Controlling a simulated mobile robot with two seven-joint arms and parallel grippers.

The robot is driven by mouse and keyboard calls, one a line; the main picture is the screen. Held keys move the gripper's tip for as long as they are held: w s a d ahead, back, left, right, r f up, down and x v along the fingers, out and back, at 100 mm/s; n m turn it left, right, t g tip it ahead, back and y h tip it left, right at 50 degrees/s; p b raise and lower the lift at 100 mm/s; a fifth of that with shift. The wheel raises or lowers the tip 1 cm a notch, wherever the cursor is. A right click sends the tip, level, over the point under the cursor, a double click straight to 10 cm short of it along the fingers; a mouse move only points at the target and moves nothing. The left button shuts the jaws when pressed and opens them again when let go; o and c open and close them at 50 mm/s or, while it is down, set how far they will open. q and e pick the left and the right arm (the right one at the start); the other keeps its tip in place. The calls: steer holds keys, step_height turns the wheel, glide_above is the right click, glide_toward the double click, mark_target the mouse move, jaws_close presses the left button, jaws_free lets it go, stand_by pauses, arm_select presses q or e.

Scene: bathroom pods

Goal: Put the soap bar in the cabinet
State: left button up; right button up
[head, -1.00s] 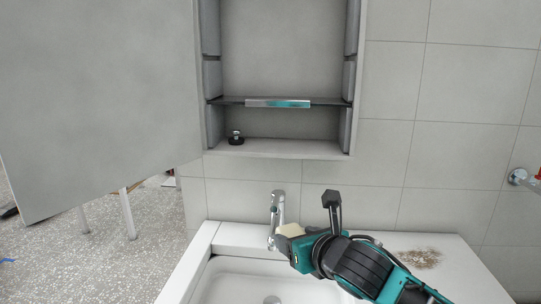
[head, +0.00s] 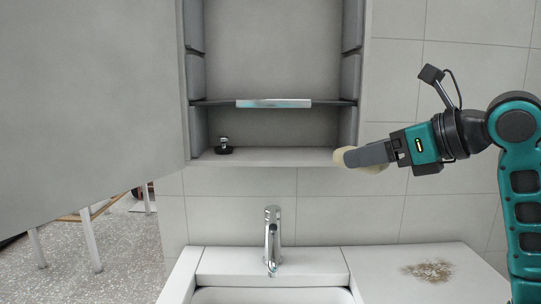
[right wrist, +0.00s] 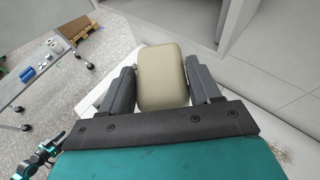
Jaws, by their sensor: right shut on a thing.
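The soap bar (head: 345,158) is a beige rounded block. My right gripper (head: 362,156) is shut on it and holds it at the right front of the open cabinet (head: 270,157), about level with its bottom board. In the right wrist view the soap bar (right wrist: 162,76) sits between the two grey fingers of the gripper (right wrist: 160,88). The cabinet has a middle shelf (head: 222,103) with a shiny strip on its front edge. I cannot tell whether the soap touches the cabinet edge. My left gripper is not in view.
The cabinet door (head: 85,100) stands open at the left. A small dark item with a metal top (head: 223,147) stands at the left of the bottom board; the rest of that board is clear. Below are the faucet (head: 271,240) and the sink counter (head: 385,275).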

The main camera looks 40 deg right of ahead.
steer(key=p, duration=0.5)
glide_toward(288, 159)
steer(key=w+r, duration=0.1)
steer(key=w, duration=0.4)
steer(key=shift+w+a, duration=0.15)
steer(key=shift+w, duration=0.8)
steer(key=shift+w+a+p, duration=0.15)
steer(key=shift+w+p, duration=0.45)
steer(key=shift+w, duration=0.55)
steer(key=shift+w+f, duration=0.15)
steer(key=shift+f, duration=0.35)
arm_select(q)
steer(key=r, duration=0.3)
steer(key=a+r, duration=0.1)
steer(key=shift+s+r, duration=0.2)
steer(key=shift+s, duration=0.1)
arm_select(e)
steer(key=shift+f, duration=0.4)
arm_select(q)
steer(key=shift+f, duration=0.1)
